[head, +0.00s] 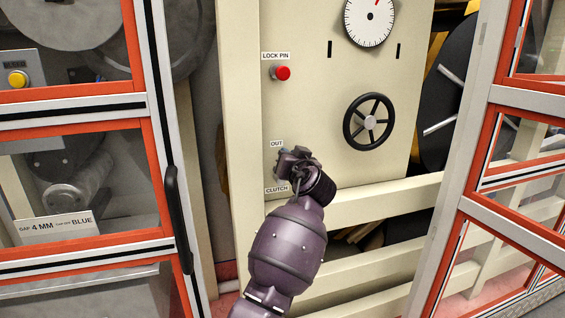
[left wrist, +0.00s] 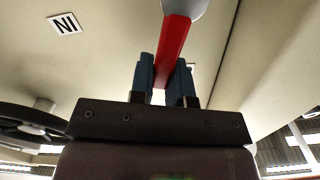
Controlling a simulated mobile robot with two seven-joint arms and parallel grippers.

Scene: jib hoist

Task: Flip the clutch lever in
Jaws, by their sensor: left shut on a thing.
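The clutch lever (left wrist: 176,42) shows in the left wrist view as a red bar with a grey rounded end at the top. My left gripper (left wrist: 166,66) has its two blue-grey fingers shut on the red bar from both sides. In the head view my left gripper (head: 293,157) is at the panel, between the OUT label (head: 277,143) and the CLUTCH label (head: 276,189), and hides most of the lever. An IN label (left wrist: 64,23) shows in the left wrist view. My right gripper is in neither view.
The cream panel (head: 325,105) carries a red lock pin knob (head: 283,73), a dial (head: 369,20) and a black handwheel (head: 368,121) to the right of my gripper. Orange-framed guard doors stand at left (head: 153,180) and right (head: 476,180). A cream beam (head: 380,200) runs below.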

